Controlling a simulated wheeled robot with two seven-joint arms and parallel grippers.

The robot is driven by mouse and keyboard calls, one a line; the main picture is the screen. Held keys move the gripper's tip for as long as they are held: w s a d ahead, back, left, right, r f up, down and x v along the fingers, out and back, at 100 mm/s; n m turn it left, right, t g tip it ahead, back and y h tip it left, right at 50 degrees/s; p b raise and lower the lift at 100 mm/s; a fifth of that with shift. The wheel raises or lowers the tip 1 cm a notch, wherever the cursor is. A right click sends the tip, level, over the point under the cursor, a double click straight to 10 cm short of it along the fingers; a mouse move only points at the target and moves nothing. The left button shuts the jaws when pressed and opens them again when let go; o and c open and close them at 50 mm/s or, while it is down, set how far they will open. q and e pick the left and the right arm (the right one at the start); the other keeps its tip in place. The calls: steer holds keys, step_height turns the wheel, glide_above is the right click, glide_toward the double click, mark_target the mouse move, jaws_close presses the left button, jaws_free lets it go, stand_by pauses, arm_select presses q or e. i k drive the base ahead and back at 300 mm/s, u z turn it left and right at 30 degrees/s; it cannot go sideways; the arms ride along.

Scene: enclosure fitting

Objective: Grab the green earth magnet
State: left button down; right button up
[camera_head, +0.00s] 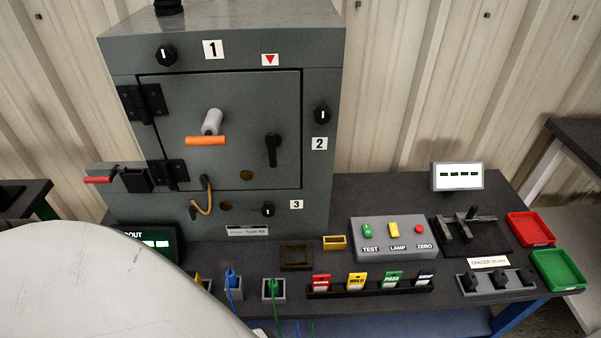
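A small green piece (272,287), which looks like the green earth magnet, sits upright in a grey holder (273,298) near the front of the bench. A green cable hangs down from it over the front edge. A blue piece (232,279) with a blue cable sits in a similar holder to its left. A large pale arm link of mine fills the lower left and hides part of the bench there. Neither gripper shows, and nothing visible touches the green piece.
A grey cabinet (220,95) stands at the back left. Right of the green piece is a rack of coloured tags (356,282), with a button box (395,237) behind. Red (530,229) and green (558,268) trays lie at the right. A dark square frame (296,257) lies behind the green piece.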

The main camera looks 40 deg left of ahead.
mark_target(277, 291)
steer(key=z, duration=1)
steer(key=k, duration=1.4)
steer(key=u, duration=1.7)
steer(key=i, duration=0.5)
steer(key=u, duration=0.05)
